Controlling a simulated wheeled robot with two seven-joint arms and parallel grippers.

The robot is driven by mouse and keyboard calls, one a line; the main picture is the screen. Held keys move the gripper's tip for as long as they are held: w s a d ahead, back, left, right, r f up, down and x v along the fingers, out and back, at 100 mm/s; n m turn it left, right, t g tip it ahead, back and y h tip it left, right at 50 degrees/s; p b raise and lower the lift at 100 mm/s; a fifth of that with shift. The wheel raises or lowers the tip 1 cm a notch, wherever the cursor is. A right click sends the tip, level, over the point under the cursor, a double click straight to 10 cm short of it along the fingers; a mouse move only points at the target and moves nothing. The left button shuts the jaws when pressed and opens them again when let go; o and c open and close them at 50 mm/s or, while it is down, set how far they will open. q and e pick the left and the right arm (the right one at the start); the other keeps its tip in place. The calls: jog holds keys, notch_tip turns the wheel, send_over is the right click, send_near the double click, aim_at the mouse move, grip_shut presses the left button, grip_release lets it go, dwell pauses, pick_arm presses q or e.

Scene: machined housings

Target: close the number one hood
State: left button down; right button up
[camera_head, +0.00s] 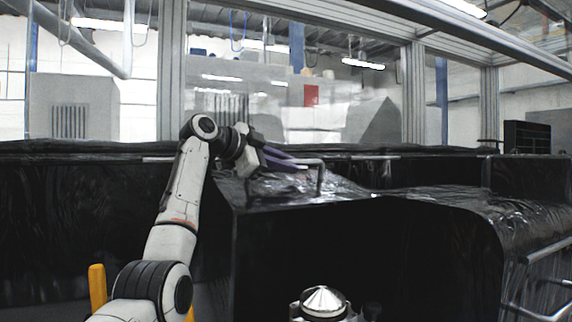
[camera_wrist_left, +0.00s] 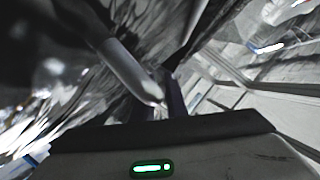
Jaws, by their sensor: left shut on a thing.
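A black, glossy hood (camera_head: 345,188) with a wrinkled surface stands in front of me; no number is readable on it. A metal bar handle (camera_head: 320,178) rises from its top. My left gripper (camera_head: 298,164) reaches in from the left at the handle, its dark purple fingers shut on it. In the left wrist view the handle (camera_wrist_left: 128,75) runs diagonally to the finger (camera_wrist_left: 174,97), in front of the blurred hood surface. The exact contact is partly hidden. My right gripper is in neither view.
Another black curved cover (camera_head: 470,205) lies to the right, with metal rails (camera_head: 545,250) at its front edge. A dark open space (camera_head: 340,250) lies below the hood. Clear panels and metal posts (camera_head: 413,95) stand behind. A silver cone-topped part (camera_head: 323,300) is at the bottom.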

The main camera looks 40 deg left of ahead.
pick_arm(q)
jog(key=shift+f, duration=0.1)
jog(key=shift+s+d+b, duration=0.1)
jog(key=shift+d+b, duration=0.1)
jog(key=shift+b, duration=0.15)
jog(key=m+t+b, duration=0.1)
jog(key=m+b, duration=0.1)
jog(key=b, duration=0.6)
send_over(309, 197)
jog(key=shift+f+y, duration=0.2)
jog(key=shift+y, duration=0.1)
jog(key=s+d+f+m+b, duration=0.1)
jog(key=s+d+b, duration=0.1)
jog(key=d, duration=0.4)
jog(key=s+d+f+m+t+b, duration=0.1)
jog(key=s+d+f+m+b, duration=0.1)
jog(key=d, duration=0.4)
jog(key=shift+s+m+t+y+b, duration=0.35)
jog(key=shift+s+b, duration=0.5)
jog(key=shift+s, duration=0.35)
jog(key=shift+d, duration=0.1)
jog(key=c, duration=1.8)
grip_release()
jog(key=shift+r, duration=0.1)
jog(key=shift+o, duration=0.2)
